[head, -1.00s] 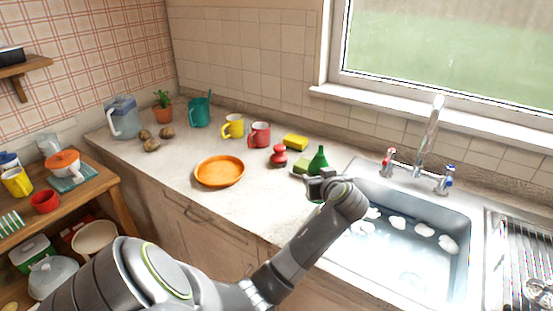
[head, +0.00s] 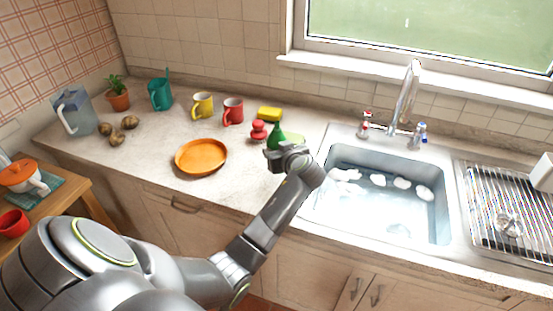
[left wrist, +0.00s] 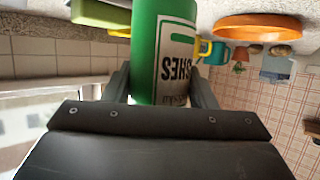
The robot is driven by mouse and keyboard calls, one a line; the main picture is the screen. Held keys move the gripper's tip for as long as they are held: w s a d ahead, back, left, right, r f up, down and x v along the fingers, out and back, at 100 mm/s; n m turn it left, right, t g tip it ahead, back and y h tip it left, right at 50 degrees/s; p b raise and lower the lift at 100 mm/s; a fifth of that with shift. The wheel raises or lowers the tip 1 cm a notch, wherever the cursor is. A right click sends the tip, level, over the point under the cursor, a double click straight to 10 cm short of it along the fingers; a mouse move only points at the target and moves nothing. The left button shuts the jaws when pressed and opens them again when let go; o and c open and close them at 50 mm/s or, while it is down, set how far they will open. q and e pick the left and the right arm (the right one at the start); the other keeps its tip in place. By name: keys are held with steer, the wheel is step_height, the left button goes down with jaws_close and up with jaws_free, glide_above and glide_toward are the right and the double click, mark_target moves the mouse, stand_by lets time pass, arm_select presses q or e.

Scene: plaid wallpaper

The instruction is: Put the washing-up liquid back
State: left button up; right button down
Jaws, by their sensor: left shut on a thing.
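The washing-up liquid is a green bottle with a pointed top (head: 277,135), near the left edge of the sink. My left gripper (head: 284,152) is shut on it. In the left wrist view the bottle (left wrist: 146,45) stands between the two fingers (left wrist: 160,86), with a white label showing upside down. Its end runs out of the frame at the top, and the gripper hides its lower part in the head view, so I cannot tell whether it touches the counter. My right gripper is not in view.
A red object (head: 258,132), a yellow sponge (head: 270,113) and a light green block (left wrist: 101,14) are close by. An orange plate (head: 201,157) lies to the left, with red (head: 233,112) and yellow mugs (head: 203,106) behind. The water-filled sink (head: 385,205) is to the right.

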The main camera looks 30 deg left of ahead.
arm_select(q)
step_height(320, 180, down, 3)
steer(key=shift+s+f+p, duration=0.1)
steer(key=shift+f+p, duration=0.05)
steer(key=shift+p, duration=0.15)
steer(key=shift+f, duration=0.2)
steer(key=o, duration=0.7)
steer(key=shift+f, duration=0.1)
steer(key=shift+c, duration=0.2)
steer(key=o, duration=0.4)
steer(key=shift+o, duration=0.2)
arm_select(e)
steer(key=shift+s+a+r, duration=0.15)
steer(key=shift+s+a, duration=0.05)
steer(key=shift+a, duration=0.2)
